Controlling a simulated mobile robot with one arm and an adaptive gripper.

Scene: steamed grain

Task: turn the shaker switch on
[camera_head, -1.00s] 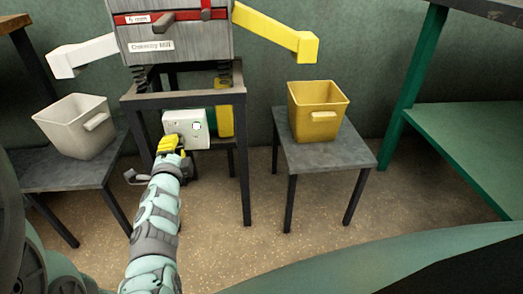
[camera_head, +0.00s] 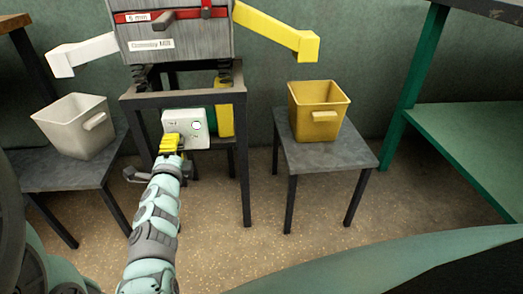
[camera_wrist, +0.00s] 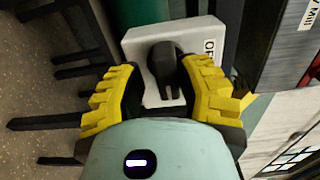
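The switch box (camera_head: 200,122) is a small white box mounted under the mill's stand in the head view. In the wrist view, the white box (camera_wrist: 138,45) carries a black rotary knob (camera_wrist: 165,68) and partly hidden lettering starting "OF" on its right side. My gripper (camera_wrist: 165,82) has yellow-padded fingers, open, one on each side of the knob. A gap shows on the left of the knob; the right finger overlaps its edge, and contact cannot be told. In the head view, my gripper (camera_head: 170,143) is at the box's lower left and hides the knob.
The grey mill (camera_head: 180,42) stands on a dark metal frame (camera_head: 183,97) above the box, its legs close by. A white bin (camera_head: 75,125) is on a left table; a yellow bin (camera_head: 318,112) is on a right table. Open floor lies in front.

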